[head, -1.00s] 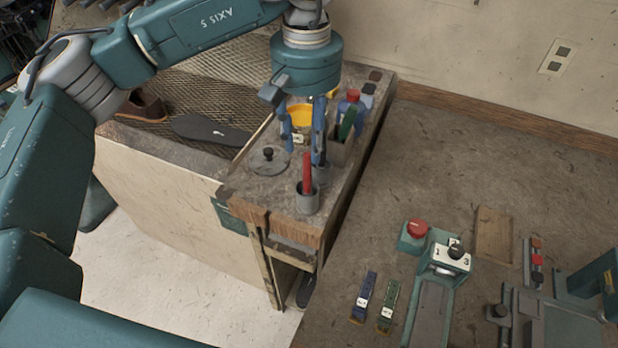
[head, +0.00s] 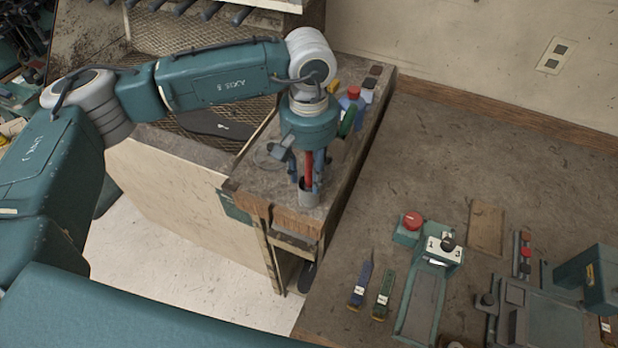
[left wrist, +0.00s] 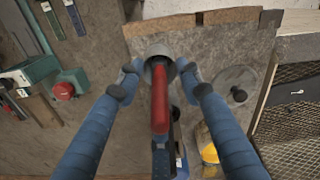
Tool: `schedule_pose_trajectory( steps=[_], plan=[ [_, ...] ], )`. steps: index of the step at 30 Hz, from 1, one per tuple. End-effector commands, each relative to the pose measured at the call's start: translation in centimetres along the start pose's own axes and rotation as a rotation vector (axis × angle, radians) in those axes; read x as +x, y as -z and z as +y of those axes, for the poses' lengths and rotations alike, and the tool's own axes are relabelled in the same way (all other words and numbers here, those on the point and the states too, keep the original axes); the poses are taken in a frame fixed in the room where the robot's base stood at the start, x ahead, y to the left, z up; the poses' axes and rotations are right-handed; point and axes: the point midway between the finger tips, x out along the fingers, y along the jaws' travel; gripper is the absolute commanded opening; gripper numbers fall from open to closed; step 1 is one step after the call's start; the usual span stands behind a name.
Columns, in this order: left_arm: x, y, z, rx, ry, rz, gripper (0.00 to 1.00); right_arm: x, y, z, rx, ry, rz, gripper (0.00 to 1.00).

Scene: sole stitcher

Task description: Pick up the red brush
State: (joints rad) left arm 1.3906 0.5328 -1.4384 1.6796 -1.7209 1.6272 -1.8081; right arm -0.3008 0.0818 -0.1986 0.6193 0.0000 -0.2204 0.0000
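The red brush (head: 309,165) stands upright in a small grey cup (head: 308,198) near the front edge of the bench top. In the left wrist view, the red brush (left wrist: 159,100) points up toward the camera from the cup (left wrist: 151,50). My left gripper (head: 306,182) points down over it, with blue fingers on both sides of the handle. In the left wrist view, the left gripper (left wrist: 158,78) is open, with gaps between the fingertips and the brush. My right gripper is not in view.
A green-handled tool (head: 348,121) and a red-capped bottle (head: 353,93) stand behind on the same top. A round lid with a knob (left wrist: 236,88) lies beside the cup. A red button box (head: 411,225) is on the right table.

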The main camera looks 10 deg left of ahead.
Motion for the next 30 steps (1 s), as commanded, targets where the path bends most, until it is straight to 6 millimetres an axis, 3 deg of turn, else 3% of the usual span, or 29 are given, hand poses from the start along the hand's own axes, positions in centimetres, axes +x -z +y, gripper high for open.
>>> schedule_pose_trajectory(
  steps=[1,6,20,26,30],
  plan=[
    [0.0,0.0,0.0,0.0,0.0,0.0,0.32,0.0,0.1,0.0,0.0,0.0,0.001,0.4],
    [0.0,0.0,0.0,0.0,0.0,0.0,0.0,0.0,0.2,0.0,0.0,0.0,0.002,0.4],
    [-0.5,0.0,0.1,0.0,-0.001,0.0,0.0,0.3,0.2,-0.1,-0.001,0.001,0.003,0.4],
    [-2.6,0.1,0.1,0.002,-0.002,0.003,0.0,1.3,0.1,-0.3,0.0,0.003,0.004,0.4],
    [-5.4,0.1,0.1,0.002,-0.002,0.005,0.0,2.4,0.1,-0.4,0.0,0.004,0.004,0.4]
  ],
)
